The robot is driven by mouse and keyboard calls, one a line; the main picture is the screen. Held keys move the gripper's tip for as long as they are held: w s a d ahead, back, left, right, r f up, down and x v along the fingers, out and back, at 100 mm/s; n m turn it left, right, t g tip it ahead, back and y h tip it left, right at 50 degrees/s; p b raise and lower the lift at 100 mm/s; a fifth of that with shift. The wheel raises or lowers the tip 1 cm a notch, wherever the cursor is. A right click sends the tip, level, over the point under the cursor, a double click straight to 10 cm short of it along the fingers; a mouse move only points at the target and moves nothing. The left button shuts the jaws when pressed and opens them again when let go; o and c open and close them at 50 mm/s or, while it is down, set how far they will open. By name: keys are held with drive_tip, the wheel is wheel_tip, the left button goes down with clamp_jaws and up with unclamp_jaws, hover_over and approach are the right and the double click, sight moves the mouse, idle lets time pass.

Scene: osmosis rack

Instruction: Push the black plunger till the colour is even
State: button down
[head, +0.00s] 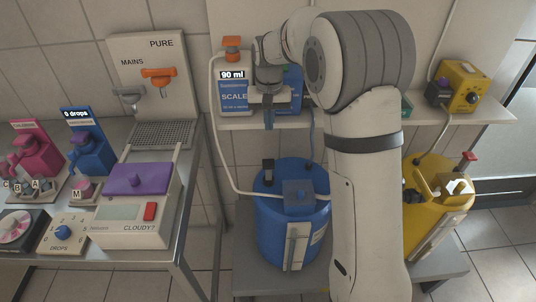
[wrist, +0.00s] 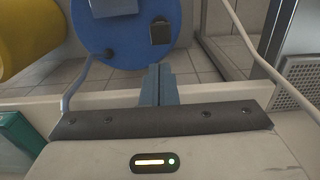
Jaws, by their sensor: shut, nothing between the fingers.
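A black upright piece (head: 268,169), likely the plunger, stands on the back left of the blue drum's lid. It also shows in the wrist view (wrist: 160,31), beyond my fingertips. The blue drum (head: 268,220) has a pale upright gauge strip (head: 297,246) on its front; I cannot make out the colour of any liquid inside. My gripper (head: 269,120) is shut and empty, above the black piece and in front of the shelf. In the wrist view its fingers (wrist: 157,74) are together, apart from the drum.
A shelf (head: 235,122) holds a blue-labelled SCALE container (head: 234,97) marked 90 ml and a yellow pump (head: 457,85). A yellow drum (head: 425,223) stands to the right, partly behind my arm. Left is a bench with a CLOUDY? tester (head: 120,225). White tubes cross near the blue drum.

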sight(269, 163)
wheel_tip(269, 163, down, 14)
drive_tip(key=shift+p, duration=0.65)
wheel_tip(269, 163, down, 5)
drive_tip(key=b, duration=0.4)
drive_tip(key=shift+s+f, duration=0.1)
drive_tip(key=shift+f, duration=0.05)
drive_tip(key=shift+s, duration=0.1)
drive_tip(key=shift+r+p, duration=0.35)
wheel_tip(269, 163, up, 14)
drive_tip(key=p, duration=0.1)
